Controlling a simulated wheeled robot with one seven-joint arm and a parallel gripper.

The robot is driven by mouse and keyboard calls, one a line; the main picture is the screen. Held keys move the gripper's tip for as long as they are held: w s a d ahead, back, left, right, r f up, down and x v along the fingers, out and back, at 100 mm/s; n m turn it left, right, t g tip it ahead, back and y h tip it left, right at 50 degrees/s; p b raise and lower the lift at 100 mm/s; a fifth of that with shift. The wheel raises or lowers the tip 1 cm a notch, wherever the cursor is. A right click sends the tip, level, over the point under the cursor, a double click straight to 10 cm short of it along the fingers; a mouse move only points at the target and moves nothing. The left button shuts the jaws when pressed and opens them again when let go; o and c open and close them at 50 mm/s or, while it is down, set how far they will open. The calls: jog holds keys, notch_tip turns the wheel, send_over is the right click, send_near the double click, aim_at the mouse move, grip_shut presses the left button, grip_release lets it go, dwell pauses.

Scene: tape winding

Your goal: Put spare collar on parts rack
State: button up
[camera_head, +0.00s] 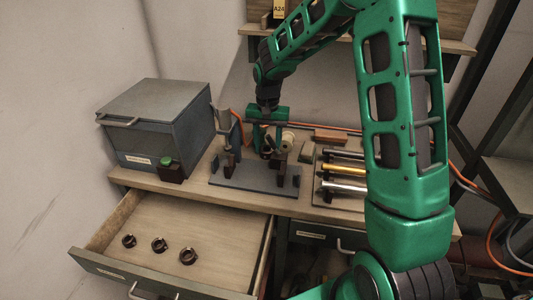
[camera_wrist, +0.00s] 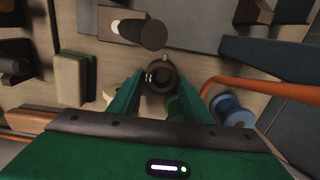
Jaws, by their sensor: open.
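My gripper (camera_head: 268,141) is over the work table, pointing down behind the grey fixture plate. In the wrist view its two green fingers (camera_wrist: 163,78) are apart. A dark ring-shaped collar (camera_wrist: 162,77) with a small tab sits between the fingertips; I cannot tell whether they touch it. Three dark collars (camera_head: 159,244) lie apart in the open drawer. No label marks which collar is the spare. A rack (camera_head: 340,178) with a yellow rod and silver-ended rods lies right of the fixture plate; I cannot tell if it is the parts rack.
A grey-blue lidded box (camera_head: 155,125) stands at the left, with a green button (camera_head: 167,161) in front. The open drawer (camera_head: 225,240) juts out below the table edge. A blue spool (camera_wrist: 232,110) and an orange cable (camera_wrist: 262,82) are close to the right finger.

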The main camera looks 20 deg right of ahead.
jog(key=shift+s+d, duration=0.15)
jog(key=shift+s, duration=0.15)
jog(key=shift+s+r, duration=0.15)
jog(key=shift+r, duration=0.05)
jog(key=c, duration=1.2)
jog(key=shift+r, duration=0.1)
jog(key=shift+c, duration=0.5)
